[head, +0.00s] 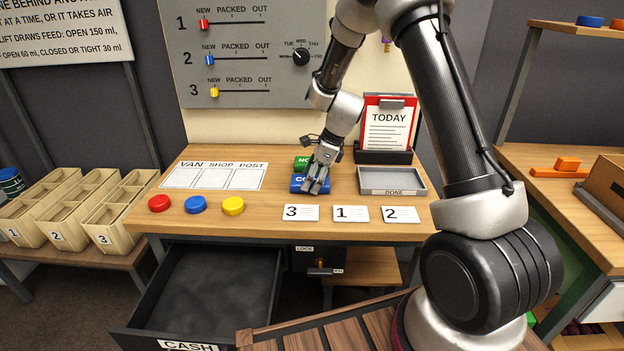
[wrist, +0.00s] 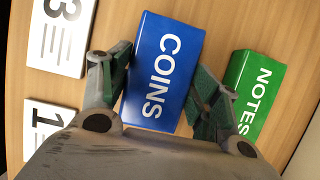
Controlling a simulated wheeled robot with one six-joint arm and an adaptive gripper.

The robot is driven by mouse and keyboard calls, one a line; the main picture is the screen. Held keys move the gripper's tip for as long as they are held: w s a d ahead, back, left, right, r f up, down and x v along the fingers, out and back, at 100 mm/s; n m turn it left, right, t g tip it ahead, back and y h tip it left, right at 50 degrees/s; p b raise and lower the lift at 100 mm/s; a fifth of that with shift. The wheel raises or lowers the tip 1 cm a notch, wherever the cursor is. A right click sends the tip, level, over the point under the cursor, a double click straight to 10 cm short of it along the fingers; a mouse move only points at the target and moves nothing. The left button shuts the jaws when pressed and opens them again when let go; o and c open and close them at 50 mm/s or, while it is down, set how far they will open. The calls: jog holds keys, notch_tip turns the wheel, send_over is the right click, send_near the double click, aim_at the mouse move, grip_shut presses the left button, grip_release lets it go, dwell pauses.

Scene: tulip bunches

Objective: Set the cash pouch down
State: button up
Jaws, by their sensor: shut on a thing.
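The blue pouch marked COINS (head: 300,184) is at the middle of the wooden table, and it also shows in the wrist view (wrist: 162,65). My gripper (head: 317,186) comes down over it from above. In the wrist view its fingers press on both long sides of the blue pouch, so it is shut on it. The pouch is at or just above the tabletop; I cannot tell if it touches. The green pouch marked NOTES (wrist: 256,92) lies beside it, apart from the fingers. In the head view the green pouch (head: 301,161) is partly hidden behind.
Cards 3 (head: 301,213), 1 (head: 351,214) and 2 (head: 402,214) lie along the front edge. A grey DONE tray (head: 392,192) is to the right. The VAN SHOP POST sheet (head: 213,176) is left. Below, the CASH drawer (head: 160,335) stands open and looks empty.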

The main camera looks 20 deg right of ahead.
jog(key=shift+f, duration=0.2)
jog(key=o, duration=1.1)
jog(key=shift+o, duration=0.2)
jog(key=v, duration=1.2)
jog(key=s+d+r+n+t+h, duration=0.15)
jog(key=s+d+r+n, duration=0.25)
jog(key=s+r+n, duration=0.7)
jog(key=s+d+r+n+h, duration=0.1)
jog(key=s+n, duration=0.4)
jog(key=s, duration=0.5)
jog(key=s+d+r+n+t+h, duration=0.1)
jog(key=s+d+r+n, duration=0.2)
jog(key=s, duration=0.8)
jog(key=d+n, duration=0.2)
jog(key=shift+s+r+n+h, duration=0.25)
jog(key=shift+r+n+h, duration=0.05)
jog(key=shift+h, duration=0.05)
